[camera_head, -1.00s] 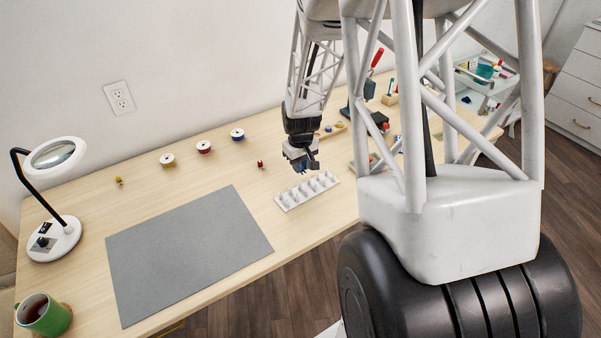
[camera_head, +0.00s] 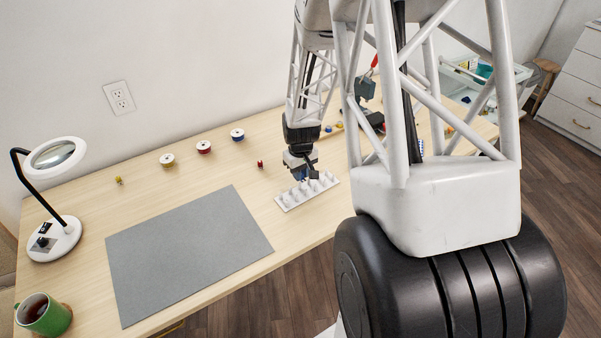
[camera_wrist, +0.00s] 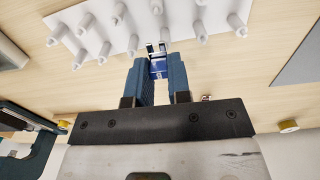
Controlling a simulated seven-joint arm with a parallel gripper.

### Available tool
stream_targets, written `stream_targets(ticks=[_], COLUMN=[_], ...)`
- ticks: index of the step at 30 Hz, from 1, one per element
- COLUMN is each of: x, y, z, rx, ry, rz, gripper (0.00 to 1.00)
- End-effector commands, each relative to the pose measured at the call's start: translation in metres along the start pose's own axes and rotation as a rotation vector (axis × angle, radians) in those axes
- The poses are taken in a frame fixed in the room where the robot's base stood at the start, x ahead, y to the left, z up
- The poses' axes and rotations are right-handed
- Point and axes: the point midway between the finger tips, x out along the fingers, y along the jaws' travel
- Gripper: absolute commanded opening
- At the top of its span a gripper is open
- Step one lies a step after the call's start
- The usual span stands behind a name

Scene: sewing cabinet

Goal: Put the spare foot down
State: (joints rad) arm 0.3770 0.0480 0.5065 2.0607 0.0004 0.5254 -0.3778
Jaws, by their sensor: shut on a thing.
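My gripper (camera_wrist: 157,80) is shut on a small metal and blue piece, the spare foot (camera_wrist: 158,64), in the wrist view. The foot shows between the blue fingertips, at the edge of a white rack with upright pegs (camera_wrist: 96,38). I cannot tell whether the foot touches the rack. In the head view the gripper (camera_head: 304,174) is low over the far edge of the white rack (camera_head: 290,201), and the foot is too small to make out there.
A grey mat (camera_head: 190,250) lies left of the rack. Thread spools (camera_head: 204,147) stand along the back, with a small red item (camera_head: 260,163) nearer the rack. A magnifier lamp (camera_head: 55,225) and green mug (camera_head: 42,314) are at the left. The table between mat and spools is clear.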

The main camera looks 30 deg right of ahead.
Motion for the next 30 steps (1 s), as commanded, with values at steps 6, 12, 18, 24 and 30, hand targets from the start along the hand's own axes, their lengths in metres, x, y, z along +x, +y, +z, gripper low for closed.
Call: stream_targets(ticks=[6,12,18,24,30], x=[0.004,0.005,0.005,0.003,-0.008], y=[0.000,0.000,0.000,0.000,0.000], z=[0.000,0.000,0.000,0.000,0.000], rx=[0.000,0.000,0.000,0.000,0.000], ry=[-0.001,-0.001,-0.001,0.000,0.001], rz=[0.000,0.000,0.000,0.000,0.000], gripper=[0.00,0.37,0.44,0.44,0.44])
